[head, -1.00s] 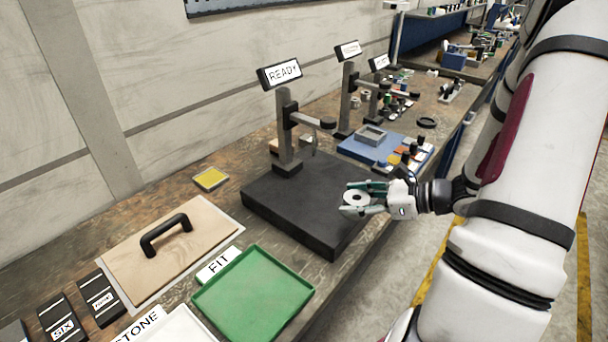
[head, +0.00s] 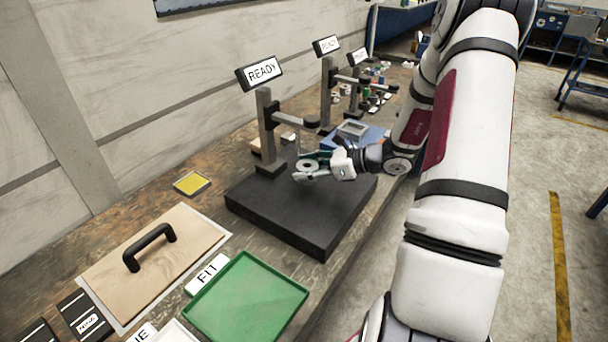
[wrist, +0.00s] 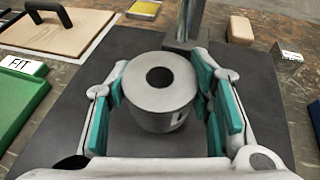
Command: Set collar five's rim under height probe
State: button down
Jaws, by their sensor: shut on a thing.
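My gripper (head: 311,168) is shut on a grey metal collar (wrist: 160,92), a thick ring with a round hole, held upright with its rim facing up. The teal pads are on its two sides in the wrist view. The collar (head: 307,165) also shows in the head view above the black base plate (head: 290,222). No number can be read on it. The height probe stand (head: 267,125) rises from the plate behind my gripper, with a side arm (head: 290,118) reaching out near the collar. Whether the collar's rim is under the probe tip cannot be told.
A green tray (head: 247,298), a FIT label (head: 207,275) and a wooden board with a black handle (head: 150,245) are at front left. Two more stands and a blue tray are behind.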

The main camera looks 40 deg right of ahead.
jog(key=shift+w+d, duration=0.1)
jog(key=shift+w, duration=0.5)
jog(key=shift+w+d+f, duration=0.1)
jog(key=shift+w+f, duration=0.1)
jog(key=shift+f, duration=0.4)
jog(key=shift+w+f, duration=0.15)
jog(key=shift+f, duration=1)
jog(key=shift+f, duration=0.1)
jog(key=c, duration=0.8)
grip_release()
jog(key=shift+f, duration=0.1)
